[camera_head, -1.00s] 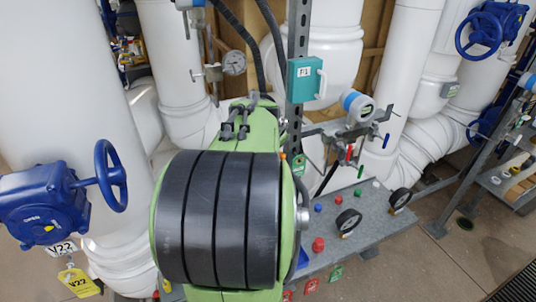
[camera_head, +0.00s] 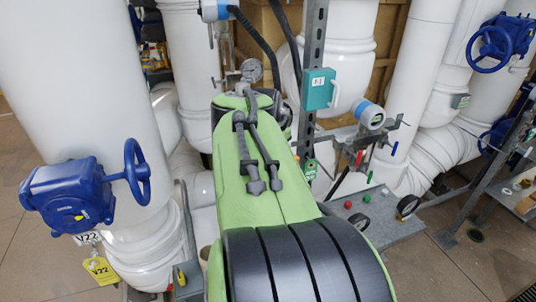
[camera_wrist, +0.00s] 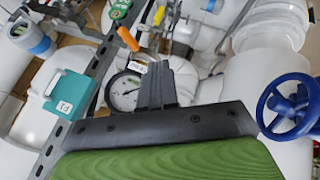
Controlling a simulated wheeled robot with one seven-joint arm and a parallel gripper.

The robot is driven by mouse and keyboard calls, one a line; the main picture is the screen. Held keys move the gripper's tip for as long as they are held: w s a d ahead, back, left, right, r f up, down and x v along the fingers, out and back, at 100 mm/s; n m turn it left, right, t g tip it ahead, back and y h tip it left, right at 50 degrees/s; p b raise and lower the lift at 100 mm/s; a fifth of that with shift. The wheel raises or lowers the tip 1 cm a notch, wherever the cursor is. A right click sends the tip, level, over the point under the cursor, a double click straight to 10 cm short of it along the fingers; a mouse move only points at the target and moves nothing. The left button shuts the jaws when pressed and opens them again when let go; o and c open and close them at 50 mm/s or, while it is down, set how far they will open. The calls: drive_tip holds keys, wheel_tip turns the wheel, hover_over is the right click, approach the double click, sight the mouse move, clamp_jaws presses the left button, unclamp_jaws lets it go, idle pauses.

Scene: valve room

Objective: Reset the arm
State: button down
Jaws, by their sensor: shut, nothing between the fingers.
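My arm fills the lower middle of the head view, a green link with dark fittings on top and a black banded joint at the bottom. The head view does not clearly show my gripper. In the wrist view my gripper (camera_wrist: 155,72) is dark, with its fingers together and nothing between them. It points toward a round pressure gauge (camera_wrist: 124,92) and pipework behind; I cannot tell the distance.
A blue valve (camera_head: 68,195) with tags marked V22 stands on the left pipe. A teal box (camera_head: 319,89) hangs on a slotted post beside my arm. A grey bench (camera_head: 377,228) with red and green buttons lies right. Floor (camera_head: 448,272) is open at lower right.

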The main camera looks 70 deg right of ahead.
drive_tip(key=shift+d, duration=0.15)
idle(0.5)
drive_tip(key=w+a+f+n+t+y, duration=0.2)
drive_tip(key=w+a, duration=0.3)
drive_tip(key=a, duration=0.7)
drive_tip(key=w+a+f+n+t+y, duration=0.25)
drive_tip(key=w+a, duration=0.25)
drive_tip(key=a, duration=0.6)
drive_tip(key=s+a+f+n+y, duration=0.1)
drive_tip(key=s+a, duration=0.1)
drive_tip(key=a, duration=0.3)
drive_tip(key=s+a+f+n+y, duration=0.1)
drive_tip(key=a+f, duration=0.1)
drive_tip(key=a, duration=0.3)
drive_tip(key=shift+s+a+y, duration=0.2)
drive_tip(key=shift+s+y, duration=0.15)
drive_tip(key=shift+d+g, duration=0.1)
drive_tip(key=shift+g, duration=0.15)
